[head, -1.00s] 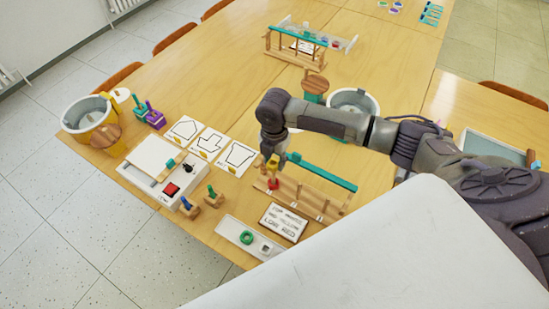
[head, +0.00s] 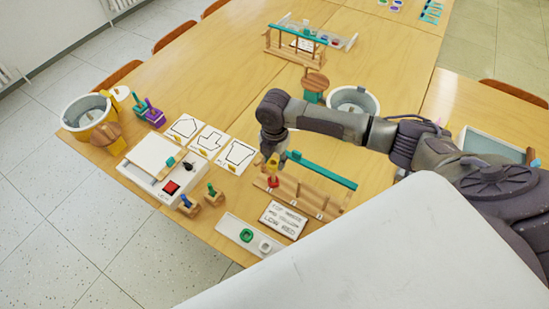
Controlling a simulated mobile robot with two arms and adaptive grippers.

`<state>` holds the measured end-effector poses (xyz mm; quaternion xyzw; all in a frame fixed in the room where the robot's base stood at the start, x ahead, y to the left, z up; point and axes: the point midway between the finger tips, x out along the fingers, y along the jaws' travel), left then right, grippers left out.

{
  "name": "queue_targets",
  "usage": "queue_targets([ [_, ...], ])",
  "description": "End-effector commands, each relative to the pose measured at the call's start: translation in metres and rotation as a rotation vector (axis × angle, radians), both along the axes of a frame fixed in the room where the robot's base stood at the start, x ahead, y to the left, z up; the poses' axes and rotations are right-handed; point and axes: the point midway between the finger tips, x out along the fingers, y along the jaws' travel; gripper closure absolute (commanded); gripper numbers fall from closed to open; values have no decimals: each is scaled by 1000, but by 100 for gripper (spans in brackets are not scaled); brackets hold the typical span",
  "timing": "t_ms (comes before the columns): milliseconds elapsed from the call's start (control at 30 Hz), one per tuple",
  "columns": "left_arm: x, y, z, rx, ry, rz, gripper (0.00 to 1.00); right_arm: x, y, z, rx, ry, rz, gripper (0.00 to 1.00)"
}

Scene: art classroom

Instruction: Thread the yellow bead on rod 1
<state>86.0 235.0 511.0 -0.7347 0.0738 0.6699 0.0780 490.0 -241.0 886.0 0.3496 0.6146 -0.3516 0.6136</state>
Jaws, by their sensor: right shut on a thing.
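The wooden rod rack (head: 310,197) with a teal top bar (head: 322,171) stands near the front of the table. A red bead (head: 273,183) is low at its left end. The yellow bead (head: 272,165) shows just above the red one, at the tip of my right gripper (head: 272,155). This gripper points down and is shut on the yellow bead. The rod there is mostly hidden, so I cannot tell whether the bead is around it. My left gripper is not in view.
A white tray (head: 228,224) with a green bead (head: 246,235) and a white bead (head: 265,246) lies in front, beside a text card (head: 285,219). A white box with a red button (head: 171,187) stands left. A grey bucket (head: 352,100) is behind my arm.

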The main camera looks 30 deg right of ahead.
Motion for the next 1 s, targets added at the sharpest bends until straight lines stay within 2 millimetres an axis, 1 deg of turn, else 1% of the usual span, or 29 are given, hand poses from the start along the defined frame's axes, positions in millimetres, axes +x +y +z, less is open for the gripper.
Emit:
queue_targets([
  [500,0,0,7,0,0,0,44,0,0,1,1,-1,0,78],
  [1000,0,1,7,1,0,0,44,0,0,0,0,0,0,78],
])
